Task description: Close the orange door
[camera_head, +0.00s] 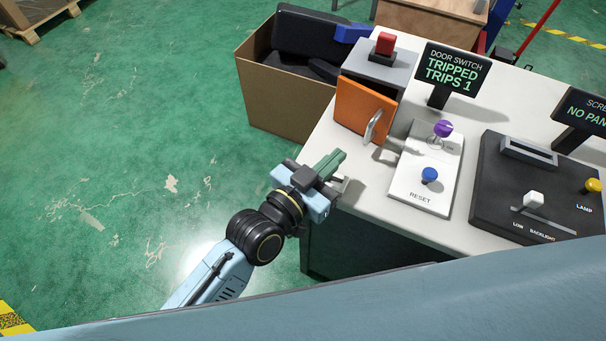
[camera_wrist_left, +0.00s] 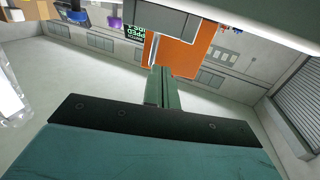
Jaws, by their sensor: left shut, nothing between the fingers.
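The orange door (camera_head: 362,108) is on the front of a grey box with a red button (camera_head: 385,45) on top. A dark gap shows between the door's right upper edge and the box, so it looks partly open. A grey loop handle (camera_head: 374,126) is on its right side. My left gripper (camera_head: 328,165) is shut and empty, near the table's left edge, in front of and below the door and apart from it in the head view. In the left wrist view the shut fingers (camera_wrist_left: 162,88) overlap the orange door (camera_wrist_left: 185,52). My right gripper is not seen.
A white panel with a purple knob and blue reset button (camera_head: 429,175) lies right of the door. A sign (camera_head: 453,70) reads "DOOR SWITCH TRIPPED TRIPS 1". A black control panel (camera_head: 490,190) is further right. A cardboard box (camera_head: 280,108) stands behind left.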

